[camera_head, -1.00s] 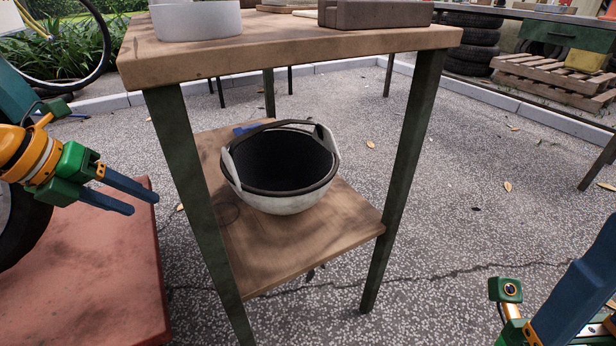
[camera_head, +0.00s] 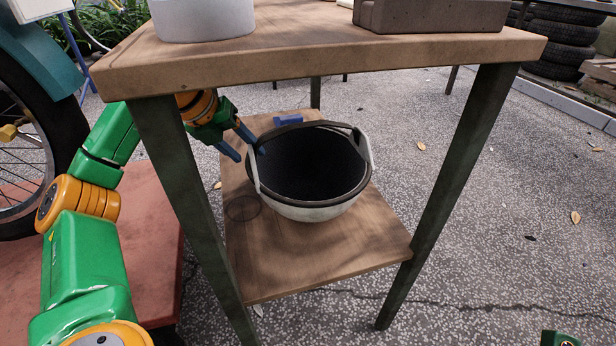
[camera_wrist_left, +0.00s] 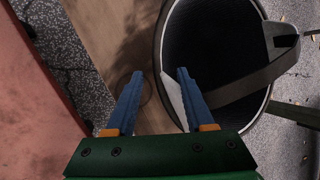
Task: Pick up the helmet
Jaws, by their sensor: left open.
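The helmet (camera_head: 316,212) lies upside down on the lower shelf (camera_head: 330,248) of the wooden table, its black inside facing up and its strap across the opening. Its white shell shows below the dark rim. My left gripper (camera_head: 244,147) is open at the helmet's left rim, reaching in behind the table's front left leg. In the left wrist view the two blue fingers (camera_wrist_left: 157,82) are apart, with the helmet's white side piece (camera_wrist_left: 174,102) and rim close to the right finger. Contact cannot be told. Of my right arm only a small green part shows at the bottom right.
The table top (camera_head: 320,55) hangs over the shelf and holds a white round container (camera_head: 203,20) and a brown block (camera_head: 430,15). Green legs stand at the front left (camera_head: 190,200) and front right (camera_head: 450,190). A small blue thing (camera_head: 288,119) lies behind the helmet. A red platform (camera_head: 150,235) is at left.

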